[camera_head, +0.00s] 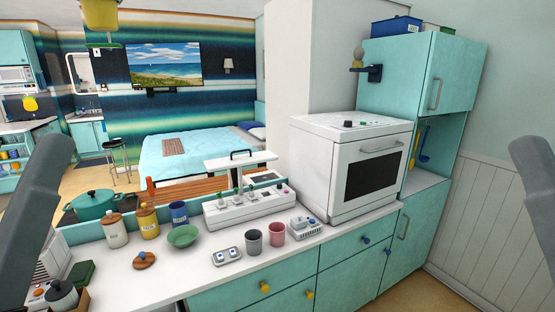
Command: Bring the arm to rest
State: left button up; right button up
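Part of my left arm (35,220) shows as a grey link at the left edge of the head view. Part of my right arm (538,185) shows as a grey link at the right edge. Neither gripper is in the picture, so their fingers and anything in them are hidden. Neither visible link appears to touch the counter or the cabinets.
A white counter (205,285) holds canisters, a green bowl (183,237), a grey cup (254,242), a pink cup (277,234) and a white planter box (250,208). A white oven (355,165) stands at the back right. The counter's front right is clear.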

notch_tip(320, 180, up, 33)
jog(key=p, duration=2.9)
jog(key=shift+f+p, duration=0.15)
jog(key=shift+p, duration=0.25)
jog(key=shift+w+f, duration=0.1)
jog(key=shift+f, duration=0.1)
notch_tip(320, 180, down, 60)
jog(key=b, duration=6.1)
jog(key=shift+f, duration=0.2)
